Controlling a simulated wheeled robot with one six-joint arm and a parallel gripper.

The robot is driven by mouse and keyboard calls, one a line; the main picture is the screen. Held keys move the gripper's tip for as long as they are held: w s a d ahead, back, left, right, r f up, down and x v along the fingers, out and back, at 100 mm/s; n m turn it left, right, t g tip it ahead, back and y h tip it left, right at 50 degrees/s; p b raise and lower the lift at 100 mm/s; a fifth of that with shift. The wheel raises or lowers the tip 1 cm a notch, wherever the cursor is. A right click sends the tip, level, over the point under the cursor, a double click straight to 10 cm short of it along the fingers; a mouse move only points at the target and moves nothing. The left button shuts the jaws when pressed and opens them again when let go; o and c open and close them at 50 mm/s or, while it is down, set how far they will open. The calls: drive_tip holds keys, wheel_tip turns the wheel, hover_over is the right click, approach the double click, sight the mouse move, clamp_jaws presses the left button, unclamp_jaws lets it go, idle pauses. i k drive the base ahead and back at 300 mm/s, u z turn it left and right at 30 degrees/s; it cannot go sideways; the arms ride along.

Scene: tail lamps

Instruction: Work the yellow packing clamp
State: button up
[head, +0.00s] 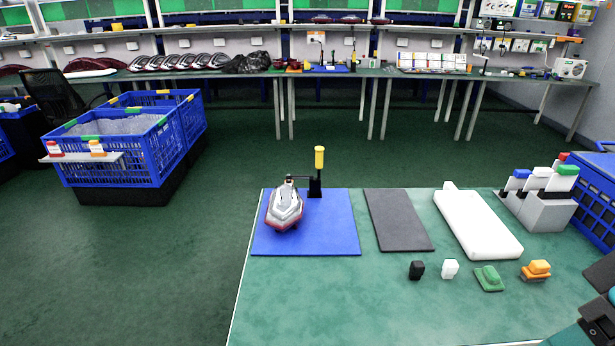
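The yellow packing clamp (319,158) stands at the back edge of the blue mat (334,232). Its yellow handle points straight up above a black post and base. A dark arm reaches left from the post to the upper end of a tail lamp (285,208). The tail lamp is grey and white with a dark red rim, and it lies on the left part of the mat. I cannot tell whether the clamp's arm presses on the lamp. My gripper is not clearly in view; dark and teal parts that look like my arm show at the lower right corner, away from the clamp.
Right of the mat lie a dark grey pad (399,220) and a white block (478,224). Small black, white, green and orange pieces (486,278) sit in front. A grey holder (540,208) and blue crate (598,205) stand right. The table's front left is clear.

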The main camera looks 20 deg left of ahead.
sight(319, 152)
drive_tip(key=k, duration=1)
drive_tip(key=u, duration=1.75)
drive_tip(key=i, duration=5.7)
drive_tip(key=z, duration=4)
drive_tip(key=i, duration=0.65)
drive_tip(key=z, duration=0.1)
